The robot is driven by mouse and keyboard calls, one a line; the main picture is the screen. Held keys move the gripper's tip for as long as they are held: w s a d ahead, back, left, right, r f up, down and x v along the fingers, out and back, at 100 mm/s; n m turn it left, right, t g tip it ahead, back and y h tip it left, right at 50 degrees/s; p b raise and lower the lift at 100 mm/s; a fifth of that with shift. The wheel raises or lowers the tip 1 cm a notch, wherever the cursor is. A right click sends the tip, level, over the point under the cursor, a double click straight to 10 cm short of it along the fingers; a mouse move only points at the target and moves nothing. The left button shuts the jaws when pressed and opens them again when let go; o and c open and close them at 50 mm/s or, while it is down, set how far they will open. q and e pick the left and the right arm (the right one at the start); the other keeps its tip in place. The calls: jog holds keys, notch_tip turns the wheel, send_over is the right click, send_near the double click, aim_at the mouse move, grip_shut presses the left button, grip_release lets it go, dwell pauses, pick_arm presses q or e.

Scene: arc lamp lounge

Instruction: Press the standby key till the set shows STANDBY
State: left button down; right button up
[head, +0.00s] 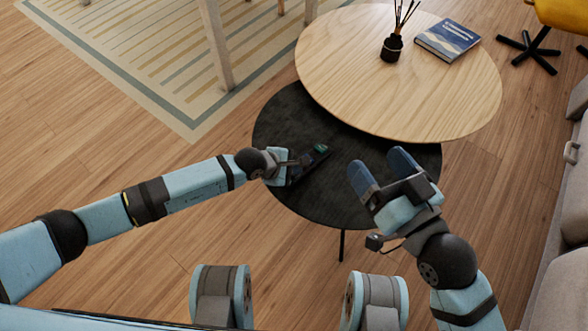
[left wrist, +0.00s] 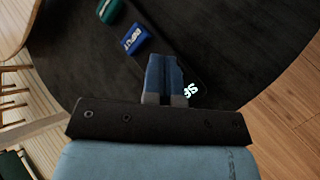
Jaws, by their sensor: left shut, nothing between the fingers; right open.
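A dark, narrow device with coloured keys (head: 320,152) lies on the black round table (head: 275,115). In the left wrist view it shows a green key (left wrist: 108,10), a blue key (left wrist: 134,39) with white lettering and, beside my fingertips, more white lettering (left wrist: 190,90), partly hidden. My left gripper (head: 303,161) is shut and empty, its fingers over the device's near part; it also shows in the left wrist view (left wrist: 165,72). I cannot tell whether the fingertips touch a key. My right gripper (head: 382,168) is open and empty over the table's right side. No display reading STANDBY is visible.
A higher, light wooden round table (head: 450,105) overlaps the black one at the back. It holds a reed diffuser (head: 391,48) and a blue book (head: 447,40). A grey sofa (head: 568,240) stands at the right. A striped rug (head: 140,60) lies at the back left.

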pick_arm(q)
jog(key=shift+f, duration=0.2)
jog(key=shift+r, duration=0.15)
jog(key=shift+r+p, duration=1)
jog(key=shift+r, duration=0.15)
jog(key=shift+r, duration=0.1)
notch_tip(320, 180, up, 5)
jog(key=p, duration=0.4)
jog(key=shift+a, duration=0.1)
dwell(0.5)
